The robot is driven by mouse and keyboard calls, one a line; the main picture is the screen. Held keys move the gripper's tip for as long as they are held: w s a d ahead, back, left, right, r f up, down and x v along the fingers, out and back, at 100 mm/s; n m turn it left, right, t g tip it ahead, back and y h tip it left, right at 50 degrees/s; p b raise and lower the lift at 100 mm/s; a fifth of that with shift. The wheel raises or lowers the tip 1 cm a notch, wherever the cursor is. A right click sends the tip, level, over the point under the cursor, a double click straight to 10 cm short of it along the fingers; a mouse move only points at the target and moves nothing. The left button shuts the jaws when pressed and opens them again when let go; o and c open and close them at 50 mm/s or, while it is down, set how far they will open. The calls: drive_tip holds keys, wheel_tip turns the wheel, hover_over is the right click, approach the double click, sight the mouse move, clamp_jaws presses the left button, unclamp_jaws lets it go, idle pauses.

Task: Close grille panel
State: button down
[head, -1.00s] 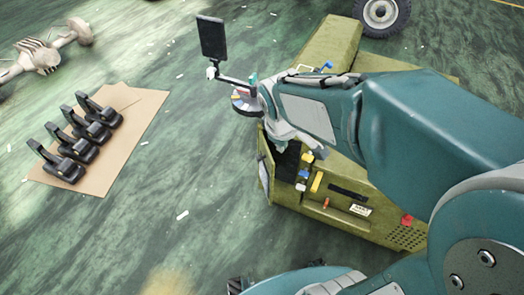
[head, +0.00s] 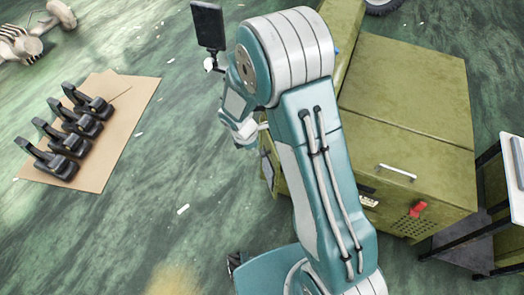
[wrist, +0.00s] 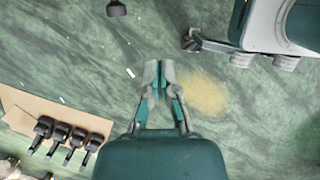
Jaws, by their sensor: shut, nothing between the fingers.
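The olive-green chassis unit (head: 405,90) stands right of the middle in the head view. A narrow grey panel (head: 268,168), probably the grille panel, stands out at its left front corner, swung away from the body. My arm hides the opening beside it and most of the front face. My gripper (head: 247,132) is just above and left of that panel, partly hidden behind my wrist; I cannot tell whether it touches. In the wrist view my gripper (wrist: 158,75) is shut and empty, with only floor beyond it. The panel does not show there.
Several black clamp-like parts (head: 62,140) lie on a cardboard sheet (head: 120,125) at left. A beige axle part (head: 38,35) lies at the upper left. A rack or table (head: 512,180) stands at the right edge.

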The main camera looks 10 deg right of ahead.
drive_tip(key=d+f, duration=0.6)
drive_tip(key=f, duration=0.2)
drive_tip(key=shift+w+f, duration=0.25)
